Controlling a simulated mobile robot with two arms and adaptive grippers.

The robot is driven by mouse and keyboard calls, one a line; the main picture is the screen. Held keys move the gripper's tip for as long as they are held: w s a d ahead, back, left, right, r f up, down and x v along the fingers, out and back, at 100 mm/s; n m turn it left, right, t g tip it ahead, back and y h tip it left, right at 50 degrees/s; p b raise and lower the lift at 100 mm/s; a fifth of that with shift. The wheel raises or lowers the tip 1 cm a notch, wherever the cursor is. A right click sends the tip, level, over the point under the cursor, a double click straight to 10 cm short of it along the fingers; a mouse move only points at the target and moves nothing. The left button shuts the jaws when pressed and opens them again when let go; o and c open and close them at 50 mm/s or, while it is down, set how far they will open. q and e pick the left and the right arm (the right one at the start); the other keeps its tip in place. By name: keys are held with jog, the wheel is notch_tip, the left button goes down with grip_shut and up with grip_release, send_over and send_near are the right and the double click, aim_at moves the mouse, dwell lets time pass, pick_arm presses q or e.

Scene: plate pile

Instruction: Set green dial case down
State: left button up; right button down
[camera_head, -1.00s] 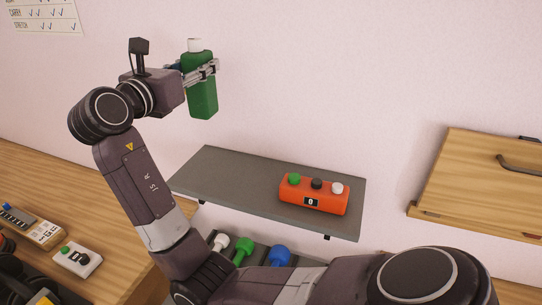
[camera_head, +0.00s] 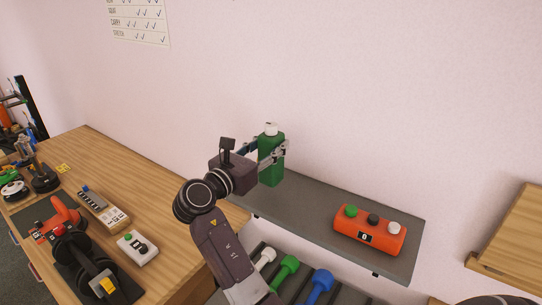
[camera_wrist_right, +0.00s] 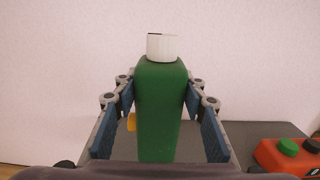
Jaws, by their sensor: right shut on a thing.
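The green dial case (camera_head: 270,170) is an upright green block with a white dial on top. My right gripper (camera_head: 272,150) is shut on it, with one finger on each side. In the head view the case is at the left part of the grey shelf (camera_head: 325,208); I cannot tell whether its base touches the shelf. In the right wrist view the case (camera_wrist_right: 160,110) stands between the blue finger pads, and its lower end is hidden by my gripper body. My left gripper is not in view.
An orange box (camera_head: 370,232) with green, black and white knobs and a display sits on the shelf's right part. The shelf between is clear. Coloured dumbbells (camera_head: 288,268) lie below. A wooden bench (camera_head: 140,190) with tools is at left, a wooden cabinet (camera_head: 515,245) at right.

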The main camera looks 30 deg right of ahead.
notch_tip(320, 180, down, 3)
jog(key=shift+f+p, duration=0.2)
jog(key=shift+p, duration=0.25)
jog(key=shift+f, duration=0.35)
jog(key=c, duration=1.2)
grip_release()
jog(key=shift+f, duration=0.15)
